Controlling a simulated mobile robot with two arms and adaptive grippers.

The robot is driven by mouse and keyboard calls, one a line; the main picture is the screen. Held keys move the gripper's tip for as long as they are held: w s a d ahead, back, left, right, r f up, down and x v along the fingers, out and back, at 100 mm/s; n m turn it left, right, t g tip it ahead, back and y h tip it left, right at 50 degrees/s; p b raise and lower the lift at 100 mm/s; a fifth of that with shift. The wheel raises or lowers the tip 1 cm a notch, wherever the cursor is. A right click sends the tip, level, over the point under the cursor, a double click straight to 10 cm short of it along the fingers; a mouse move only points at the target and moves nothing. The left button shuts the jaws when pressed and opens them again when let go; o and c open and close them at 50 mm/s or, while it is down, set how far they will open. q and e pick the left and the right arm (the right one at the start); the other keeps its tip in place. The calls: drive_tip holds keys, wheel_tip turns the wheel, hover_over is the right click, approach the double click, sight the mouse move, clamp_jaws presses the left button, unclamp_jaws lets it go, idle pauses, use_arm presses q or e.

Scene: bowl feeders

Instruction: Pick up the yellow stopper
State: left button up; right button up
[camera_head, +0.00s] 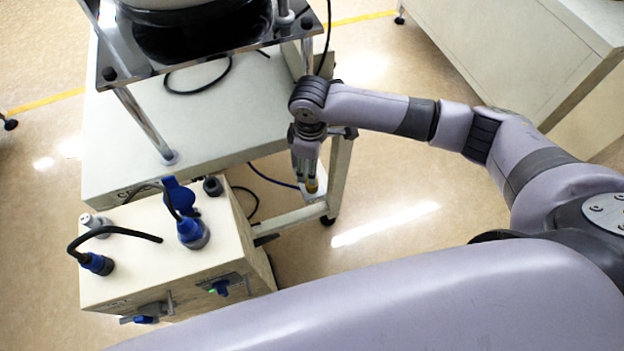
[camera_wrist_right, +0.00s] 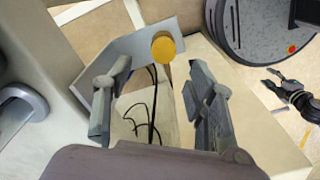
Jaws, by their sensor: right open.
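The yellow stopper (camera_wrist_right: 163,47) shows as a round yellow disc in the right wrist view, just beyond my fingertips and between their lines. It sits by the edge of a light grey angled bracket (camera_wrist_right: 125,50). In the head view a small yellow part of the stopper (camera_head: 312,186) shows right at the fingertips. My right gripper (camera_head: 307,172) points down beside the table's near right corner. Its two fingers are apart in the right wrist view (camera_wrist_right: 160,75), with nothing held between them. Whether a finger touches the stopper cannot be told.
A white table (camera_head: 220,125) carries a bowl feeder on a dark plate (camera_head: 205,50) with metal posts. A cream control box (camera_head: 170,255) with blue connectors and black cables stands at the lower left. Thin cables hang near the bracket. Open floor (camera_head: 400,225) lies to the right.

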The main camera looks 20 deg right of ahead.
drive_tip(key=f, duration=0.5)
drive_tip(key=shift+s+f, duration=0.25)
drive_tip(key=shift+f, duration=0.1)
drive_tip(key=c, duration=1)
drive_tip(key=shift+r, duration=0.1)
